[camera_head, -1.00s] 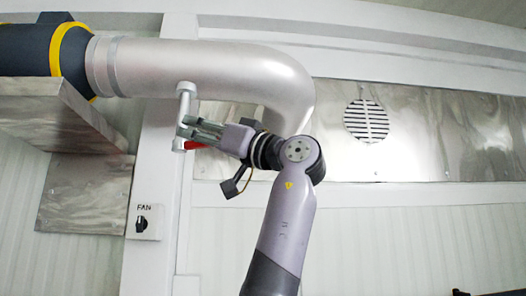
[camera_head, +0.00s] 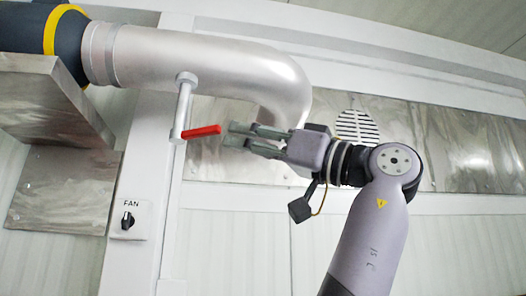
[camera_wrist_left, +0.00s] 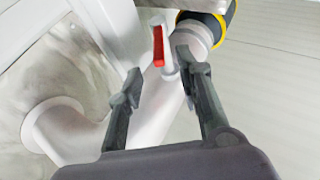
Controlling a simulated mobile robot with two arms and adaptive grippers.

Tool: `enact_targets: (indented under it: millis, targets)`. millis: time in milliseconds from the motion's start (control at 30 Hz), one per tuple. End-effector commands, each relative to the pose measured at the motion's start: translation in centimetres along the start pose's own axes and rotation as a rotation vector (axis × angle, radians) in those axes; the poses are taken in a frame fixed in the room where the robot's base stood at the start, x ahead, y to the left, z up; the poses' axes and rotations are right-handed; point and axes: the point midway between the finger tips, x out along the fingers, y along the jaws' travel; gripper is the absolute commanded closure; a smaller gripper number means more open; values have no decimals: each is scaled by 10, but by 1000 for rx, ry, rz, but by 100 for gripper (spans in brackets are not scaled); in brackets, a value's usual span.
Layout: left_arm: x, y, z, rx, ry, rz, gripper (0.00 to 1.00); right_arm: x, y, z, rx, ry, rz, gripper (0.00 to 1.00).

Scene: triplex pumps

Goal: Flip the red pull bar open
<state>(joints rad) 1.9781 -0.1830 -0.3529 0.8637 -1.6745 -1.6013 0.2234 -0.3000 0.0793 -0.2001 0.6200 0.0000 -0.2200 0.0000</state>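The red pull bar (camera_head: 201,132) sticks out to the right from the lower end of a thin grey rod (camera_head: 184,104) that hangs from the big silver pipe. My left gripper (camera_head: 236,136) is open, with its fingertips just right of the bar's free end and apart from it. In the left wrist view the red bar (camera_wrist_left: 158,46) lies beyond the fingertips, between them in the picture. The two fingers of my left gripper (camera_wrist_left: 160,82) are spread with nothing between them. My right gripper is in neither view.
The large silver pipe (camera_head: 200,58) bends down behind my gripper. A metal box (camera_head: 52,100) juts out at the upper left. A FAN switch (camera_head: 128,220) is on the wall at lower left. The space below the bar looks clear.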

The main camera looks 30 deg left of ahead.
Motion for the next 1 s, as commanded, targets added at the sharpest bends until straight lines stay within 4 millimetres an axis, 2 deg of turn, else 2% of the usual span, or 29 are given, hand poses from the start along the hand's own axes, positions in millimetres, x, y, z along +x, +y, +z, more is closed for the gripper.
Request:
enact_targets:
  millis: [33,200,433,733,1000]
  targets:
    - [-12,0,0,-1,3,2,67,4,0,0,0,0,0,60]
    - [-37,-1,0,-1,4,1,67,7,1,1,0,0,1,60]
    - [-34,-9,0,-23,1,51,67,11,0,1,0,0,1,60]
    - [-33,-9,-1,-23,2,54,67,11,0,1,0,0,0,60]
    - [-27,16,-1,23,-1,-46,67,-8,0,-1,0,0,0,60]
